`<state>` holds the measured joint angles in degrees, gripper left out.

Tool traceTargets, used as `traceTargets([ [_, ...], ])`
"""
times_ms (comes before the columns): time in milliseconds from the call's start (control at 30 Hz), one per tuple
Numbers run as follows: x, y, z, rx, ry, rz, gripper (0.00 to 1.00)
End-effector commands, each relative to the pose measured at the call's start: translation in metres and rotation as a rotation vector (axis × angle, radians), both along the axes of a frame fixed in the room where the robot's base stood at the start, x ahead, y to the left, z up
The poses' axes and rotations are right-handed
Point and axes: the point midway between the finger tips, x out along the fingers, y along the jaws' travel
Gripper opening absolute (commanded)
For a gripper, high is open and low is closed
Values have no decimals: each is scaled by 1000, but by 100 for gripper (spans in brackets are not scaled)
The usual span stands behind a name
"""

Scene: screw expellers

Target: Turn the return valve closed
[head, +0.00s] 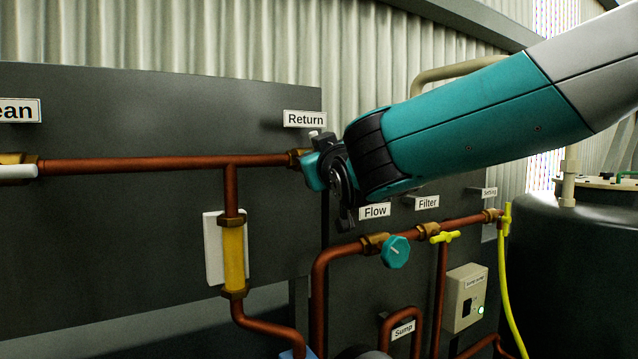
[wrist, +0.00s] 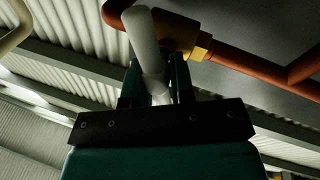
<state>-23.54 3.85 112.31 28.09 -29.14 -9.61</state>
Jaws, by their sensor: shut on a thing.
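The return valve sits on the copper pipe under the "Return" label (head: 305,119). Its brass body (head: 295,158) shows just left of my gripper (head: 316,168) in the head view, mostly hidden by it. In the wrist view, the brass body (wrist: 182,34) is at the top, and the white valve handle (wrist: 148,42) runs down from it between the two fingers of my gripper (wrist: 155,82). My gripper is shut on the handle. In the head view only a small light tip shows above the fingers, so the handle's exact angle is hard to tell there.
Left, a white handle (head: 18,171) sits on the same pipe run. Below right are a teal knob (head: 395,252) near "Flow", a yellow handle (head: 446,237) near "Filter" and a yellow hose (head: 510,290). A dark tank (head: 575,270) stands right. Pipes crowd the space below.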

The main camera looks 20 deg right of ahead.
Motion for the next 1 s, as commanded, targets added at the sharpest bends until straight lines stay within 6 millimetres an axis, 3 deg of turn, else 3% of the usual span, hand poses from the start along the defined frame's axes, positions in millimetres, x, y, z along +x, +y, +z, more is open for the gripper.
traceTargets([
  [500, 0, -7, 4, 334, 62, -13, 0],
  [1000, 1, -8, 5, 397, 79, -13, 0],
])
